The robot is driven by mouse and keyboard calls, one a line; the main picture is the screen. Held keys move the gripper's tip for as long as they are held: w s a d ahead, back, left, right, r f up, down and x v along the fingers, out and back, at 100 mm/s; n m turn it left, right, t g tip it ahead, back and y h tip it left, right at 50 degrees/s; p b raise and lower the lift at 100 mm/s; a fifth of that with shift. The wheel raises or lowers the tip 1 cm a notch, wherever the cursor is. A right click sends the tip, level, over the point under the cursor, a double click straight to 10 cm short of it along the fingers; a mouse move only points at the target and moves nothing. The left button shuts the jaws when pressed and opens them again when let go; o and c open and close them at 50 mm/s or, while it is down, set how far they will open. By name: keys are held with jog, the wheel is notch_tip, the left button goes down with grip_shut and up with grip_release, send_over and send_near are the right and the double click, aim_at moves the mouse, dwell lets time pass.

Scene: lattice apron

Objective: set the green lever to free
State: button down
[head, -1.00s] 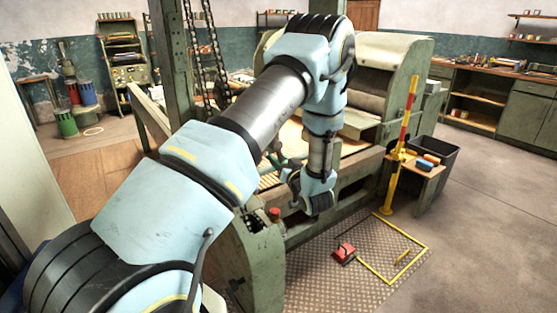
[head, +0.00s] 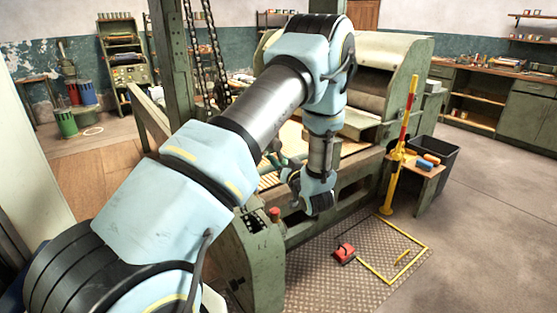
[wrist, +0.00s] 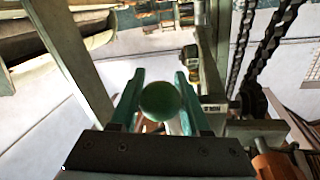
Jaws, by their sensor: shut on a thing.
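The green lever shows in the wrist view as a round green knob (wrist: 160,101) between the two teal fingers of my gripper (wrist: 160,104). My gripper is shut on the lever at this knob. The lever's shaft is mostly hidden behind the knob and fingers. In the head view my arm covers much of this area, and I cannot make out the knob or the lever's setting there. No marking for free is readable in either view.
The green machine (head: 262,265) stands close around my wrist. Chains (wrist: 262,60) hang at the right of the wrist view. A yellow post (head: 392,185) stands right of the machine. Floor at right is clear.

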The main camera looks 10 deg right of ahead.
jog(key=shift+d, duration=0.1)
dwell(0.3)
jog(key=b, duration=0.1)
jog(key=n+b, duration=0.1)
jog(key=shift+w+d+f+b, duration=0.1)
jog(key=shift+w+d+b, duration=0.05)
jog(key=shift+d+b, duration=0.2)
jog(key=shift+w+d+r+n+t+b, duration=0.2)
jog(key=shift+d+r+n+t+b, duration=0.15)
jog(key=shift+r+n+b, duration=0.55)
jog(key=shift+f, duration=0.25)
jog(key=shift+c, duration=1.9)
grip_release()
jog(key=shift+b, duration=0.3)
